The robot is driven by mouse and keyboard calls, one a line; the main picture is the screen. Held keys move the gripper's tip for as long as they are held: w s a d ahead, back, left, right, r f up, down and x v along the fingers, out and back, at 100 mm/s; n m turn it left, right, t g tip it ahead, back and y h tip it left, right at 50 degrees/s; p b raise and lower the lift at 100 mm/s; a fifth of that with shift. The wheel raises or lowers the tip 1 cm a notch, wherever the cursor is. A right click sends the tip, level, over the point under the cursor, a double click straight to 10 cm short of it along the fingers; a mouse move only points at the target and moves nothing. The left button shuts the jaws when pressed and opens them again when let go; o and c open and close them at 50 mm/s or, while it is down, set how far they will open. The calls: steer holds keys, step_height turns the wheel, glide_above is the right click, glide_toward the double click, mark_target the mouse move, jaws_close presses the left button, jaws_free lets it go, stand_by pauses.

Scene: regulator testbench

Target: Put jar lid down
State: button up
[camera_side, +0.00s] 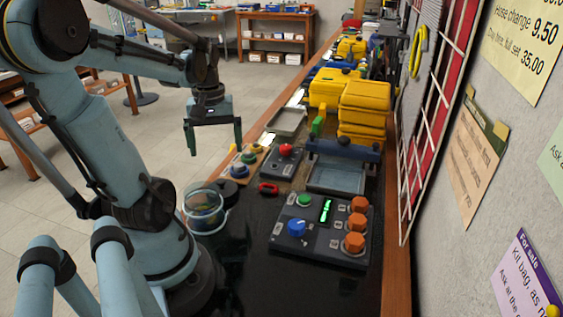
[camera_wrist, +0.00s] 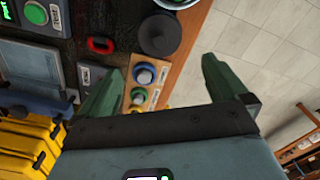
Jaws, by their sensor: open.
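The jar lid (camera_side: 239,171), a dark round disc with a small knob, lies on the black bench top near the bench's left edge. It also shows in the wrist view (camera_wrist: 160,34), just beyond my fingertips. The glass jar (camera_side: 205,212) stands in front of the lid, open at the top, with some coloured contents. Only part of its rim (camera_wrist: 176,3) shows at the top of the wrist view. My gripper (camera_side: 213,145) is raised above the bench's left edge, apart from the lid. Its green fingers (camera_wrist: 160,68) are spread wide with nothing between them.
A control box with orange knobs (camera_side: 322,229) stands right of the jar. A red ring (camera_side: 268,188) lies near the lid. A wooden board with coloured buttons (camera_side: 247,158), a red-button box (camera_side: 284,163) and yellow cases (camera_side: 363,110) stand behind. Black bench is bare in front.

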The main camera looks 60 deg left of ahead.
steer(key=w+d+m+t, duration=0.2)
steer(key=w+d+m, duration=0.2)
steer(key=d, duration=0.3)
steer(key=w+d+r+m+t, duration=0.1)
steer(key=w+d+m+t, duration=0.1)
steer(key=w+d+m, duration=0.2)
steer(key=w+d+m+t, duration=0.3)
steer(key=d+m, duration=0.3)
steer(key=d, duration=0.4)
steer(key=shift+w+r, duration=0.35)
steer(key=shift+w, duration=0.15)
